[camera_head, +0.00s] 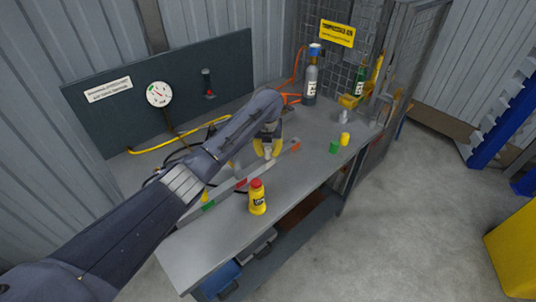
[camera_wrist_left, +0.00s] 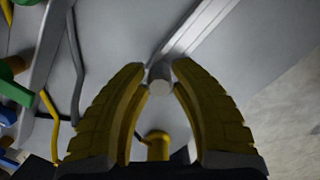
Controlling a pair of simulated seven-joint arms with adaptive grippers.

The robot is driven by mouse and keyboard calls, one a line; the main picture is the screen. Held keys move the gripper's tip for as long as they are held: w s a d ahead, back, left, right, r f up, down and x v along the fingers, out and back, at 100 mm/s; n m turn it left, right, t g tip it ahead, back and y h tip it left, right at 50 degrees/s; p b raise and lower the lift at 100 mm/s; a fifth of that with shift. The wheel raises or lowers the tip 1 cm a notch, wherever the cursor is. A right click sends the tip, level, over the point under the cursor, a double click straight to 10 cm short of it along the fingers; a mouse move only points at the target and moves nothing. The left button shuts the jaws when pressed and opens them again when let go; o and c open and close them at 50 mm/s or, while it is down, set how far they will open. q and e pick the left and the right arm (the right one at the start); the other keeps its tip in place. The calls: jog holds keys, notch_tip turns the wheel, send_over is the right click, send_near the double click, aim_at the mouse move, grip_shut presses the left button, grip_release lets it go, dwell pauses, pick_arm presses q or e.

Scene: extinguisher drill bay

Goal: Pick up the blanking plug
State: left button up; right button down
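My left gripper (camera_head: 267,153) is low over the middle of the bench, its yellow fingers pointing down. In the left wrist view, a short grey cylinder, which looks like the blanking plug (camera_wrist_left: 160,80), sits between the fingertips (camera_wrist_left: 160,72). Both fingers lie close against its sides, with no clear gap, and its pale round end faces the camera. In the head view only a small grey part between the fingers shows, and I cannot tell whether it is off the bench. My right gripper is not in view.
A yellow bottle with a red cap (camera_head: 257,198) stands near the front edge of the bench (camera_head: 300,190). A green cup (camera_head: 334,147) and a yellow cylinder (camera_head: 345,139) stand to the right. A grey gas bottle (camera_head: 311,80) stands at the back. A gauge panel (camera_head: 110,115) is behind my arm.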

pick_arm(q)
grip_shut()
jog(key=shift+r, duration=0.15)
notch_tip(320, 180, up, 20)
dwell(0.8)
